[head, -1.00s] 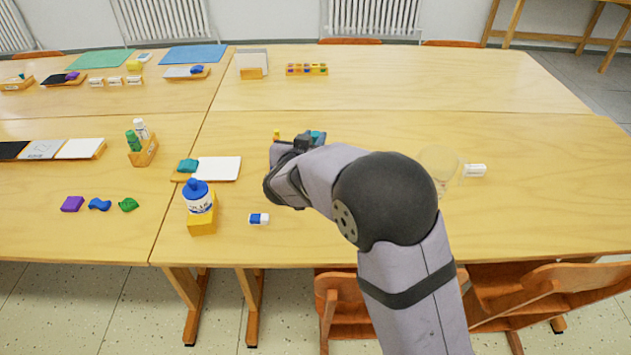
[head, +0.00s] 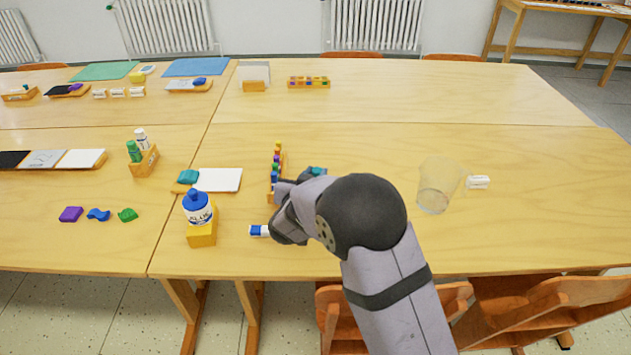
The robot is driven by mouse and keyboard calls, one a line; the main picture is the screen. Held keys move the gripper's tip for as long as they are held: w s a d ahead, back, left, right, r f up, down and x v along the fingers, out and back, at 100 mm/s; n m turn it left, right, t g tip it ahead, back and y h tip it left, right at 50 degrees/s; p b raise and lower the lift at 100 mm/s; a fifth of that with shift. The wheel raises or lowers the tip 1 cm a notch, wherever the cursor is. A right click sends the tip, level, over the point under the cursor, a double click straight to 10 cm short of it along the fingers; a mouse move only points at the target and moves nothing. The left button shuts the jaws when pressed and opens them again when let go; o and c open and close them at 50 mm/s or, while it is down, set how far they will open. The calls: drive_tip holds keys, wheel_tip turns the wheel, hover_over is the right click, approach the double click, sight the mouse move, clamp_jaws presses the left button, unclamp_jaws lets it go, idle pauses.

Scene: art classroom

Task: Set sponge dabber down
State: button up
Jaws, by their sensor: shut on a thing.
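My gripper (head: 302,180) is mostly hidden behind my own wrist and forearm, low over the middle of the near table. A small teal piece, which I take to be the sponge dabber (head: 317,171), shows just past the wrist and has moved along with it. The fingers on it are hidden. I cannot tell whether its underside touches the table.
A rack of coloured pieces (head: 276,170) stands close left of my wrist. A blue-and-white eraser (head: 258,231) lies beside the wrist. A glue bottle (head: 198,210) and a white board (head: 218,180) are further left. A clear cup (head: 437,190) stands right; table between is free.

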drive_tip(key=shift+f, duration=1)
drive_tip(key=shift+f, duration=0.2)
drive_tip(key=o, duration=1)
drive_tip(key=shift+r, duration=0.1)
drive_tip(key=shift+r, duration=0.1)
drive_tip(key=v, duration=1.2)
drive_tip(key=shift+a, duration=0.1)
drive_tip(key=shift+w, duration=0.1)
